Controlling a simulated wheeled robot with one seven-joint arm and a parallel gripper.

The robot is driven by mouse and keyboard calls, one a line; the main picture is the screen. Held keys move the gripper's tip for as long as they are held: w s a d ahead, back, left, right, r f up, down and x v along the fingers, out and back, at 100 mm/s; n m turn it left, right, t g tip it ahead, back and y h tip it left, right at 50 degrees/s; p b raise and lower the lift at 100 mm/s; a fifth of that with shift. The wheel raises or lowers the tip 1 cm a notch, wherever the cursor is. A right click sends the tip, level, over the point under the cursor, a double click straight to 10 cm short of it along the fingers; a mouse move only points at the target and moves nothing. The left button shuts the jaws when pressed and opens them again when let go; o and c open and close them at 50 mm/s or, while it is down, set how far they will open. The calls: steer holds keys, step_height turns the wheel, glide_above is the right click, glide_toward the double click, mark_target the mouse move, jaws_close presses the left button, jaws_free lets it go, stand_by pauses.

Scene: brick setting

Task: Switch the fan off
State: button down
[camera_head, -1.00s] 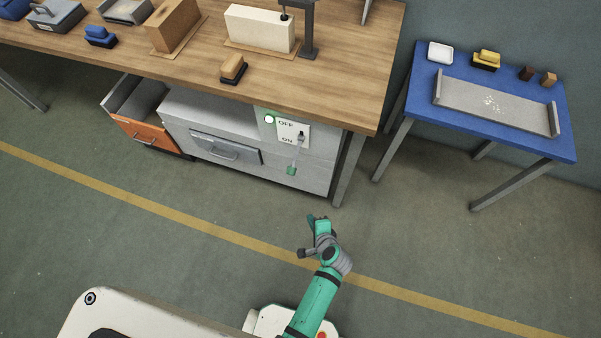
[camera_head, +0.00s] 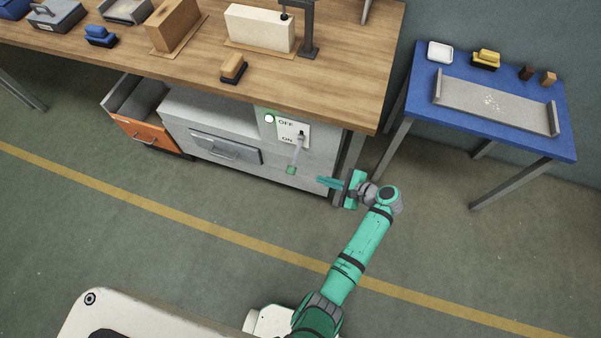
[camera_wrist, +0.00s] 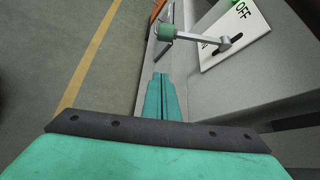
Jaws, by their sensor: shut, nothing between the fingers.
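The fan switch is a lever (camera_head: 295,158) with a green knob on a white plate (camera_head: 289,133) marked OFF above and ON below. The plate is on the grey cabinet under the workbench. The lever hangs down toward the ON side, and a lit round lamp (camera_head: 269,118) is beside OFF. In the wrist view the lever (camera_wrist: 194,36) sticks out from the plate (camera_wrist: 238,32). My gripper (camera_head: 319,180) is shut and empty, to the right of and slightly below the knob, apart from it. Its closed fingers also show in the wrist view (camera_wrist: 160,78). No fan is recognisable.
An orange drawer (camera_head: 146,136) stands open at the left of the cabinet. The workbench (camera_head: 340,85) overhangs the switch, with a leg just behind my gripper. A blue table (camera_head: 420,90) stands at the right. The floor in front is clear.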

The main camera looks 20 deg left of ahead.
mark_target(295, 157)
steer(key=x, duration=1)
steer(key=r, duration=0.1)
steer(key=s+r, duration=0.1)
steer(key=a+r, duration=0.1)
steer(key=shift+s+a+r, duration=0.1)
steer(key=shift+s+r, duration=0.15)
steer(key=shift+r, duration=0.05)
